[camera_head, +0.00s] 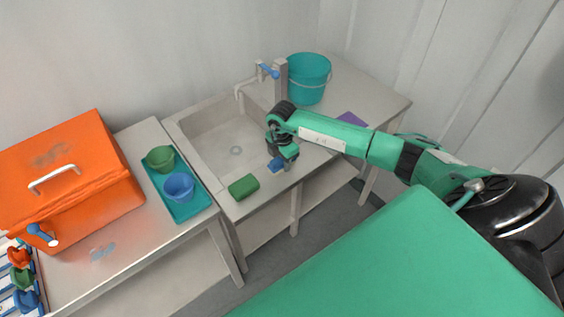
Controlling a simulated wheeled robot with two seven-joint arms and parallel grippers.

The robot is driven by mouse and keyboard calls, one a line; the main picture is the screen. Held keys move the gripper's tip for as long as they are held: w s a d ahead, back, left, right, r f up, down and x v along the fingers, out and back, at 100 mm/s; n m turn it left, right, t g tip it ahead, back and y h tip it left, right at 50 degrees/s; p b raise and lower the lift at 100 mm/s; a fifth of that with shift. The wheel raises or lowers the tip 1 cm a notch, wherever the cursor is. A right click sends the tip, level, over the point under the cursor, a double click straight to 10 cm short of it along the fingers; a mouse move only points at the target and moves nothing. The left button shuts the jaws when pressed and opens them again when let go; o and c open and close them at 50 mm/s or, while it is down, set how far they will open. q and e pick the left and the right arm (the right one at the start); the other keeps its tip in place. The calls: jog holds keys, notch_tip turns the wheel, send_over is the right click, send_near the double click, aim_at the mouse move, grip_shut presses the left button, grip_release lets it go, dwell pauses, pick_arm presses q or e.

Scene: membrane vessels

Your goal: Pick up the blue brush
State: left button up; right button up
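A small blue block-like thing (275,165), which looks like the blue brush, lies on the front rim of the sink counter. My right gripper (287,164) is pointing down right beside it and hides part of it. I cannot tell whether the fingers touch the brush or stand around it, or how far apart they are. A green brush or sponge (243,187) lies to the left on the same counter rim. My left gripper is not in view.
The sink basin (225,135) is behind the brush, with a blue-handled tap (268,71) and a teal bucket (308,80) at the back. A purple cloth (351,119) lies right. Left are a teal tray (190,208) with green and blue cups and an orange cooler (100,215).

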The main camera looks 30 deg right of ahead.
jog(key=shift+r, duration=0.15)
notch_tip(320, 180, up, 20)
jog(key=b, duration=0.5)
jog(key=shift+o, duration=1)
jog(key=shift+c, duration=0.4)
